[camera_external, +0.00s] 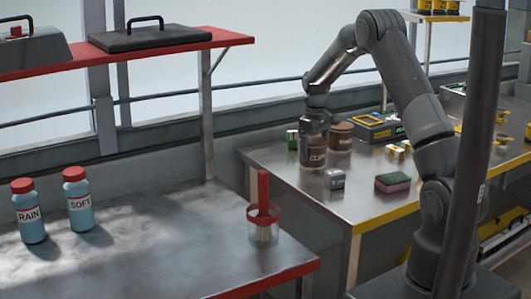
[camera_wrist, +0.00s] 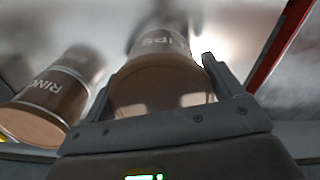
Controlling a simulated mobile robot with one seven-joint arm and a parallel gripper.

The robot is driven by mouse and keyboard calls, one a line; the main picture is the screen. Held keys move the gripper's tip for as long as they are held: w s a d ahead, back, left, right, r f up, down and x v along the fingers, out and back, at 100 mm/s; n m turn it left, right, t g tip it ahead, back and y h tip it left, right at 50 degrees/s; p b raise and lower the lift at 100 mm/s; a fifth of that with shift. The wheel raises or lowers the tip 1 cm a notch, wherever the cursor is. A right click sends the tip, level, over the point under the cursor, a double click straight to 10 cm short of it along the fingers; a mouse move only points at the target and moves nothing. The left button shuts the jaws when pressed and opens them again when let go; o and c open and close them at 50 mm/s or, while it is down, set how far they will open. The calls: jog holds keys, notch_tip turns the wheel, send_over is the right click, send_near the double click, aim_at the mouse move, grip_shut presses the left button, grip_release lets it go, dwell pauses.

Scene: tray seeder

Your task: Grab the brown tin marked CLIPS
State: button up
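The brown tin marked CLIPS (camera_external: 312,152) stands upright near the far left part of the steel table in the external view. My gripper (camera_external: 314,132) is right over it, pointing down, and hides its top. In the wrist view the CLIPS tin (camera_wrist: 162,85) lies between the two fingers of my gripper (camera_wrist: 178,68), one finger along each side. The fingers are spread about as wide as the tin. Whether they press on it cannot be told.
A second brown tin (camera_external: 340,135) stands close behind; its label starts with RING in the wrist view (camera_wrist: 52,95). A green box (camera_external: 292,138), a grey block (camera_external: 334,178), a sponge (camera_external: 392,182) and a scale-like device (camera_external: 375,128) are nearby.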

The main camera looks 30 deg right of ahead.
jog(key=c, duration=0.6)
jog(key=shift+c, duration=0.2)
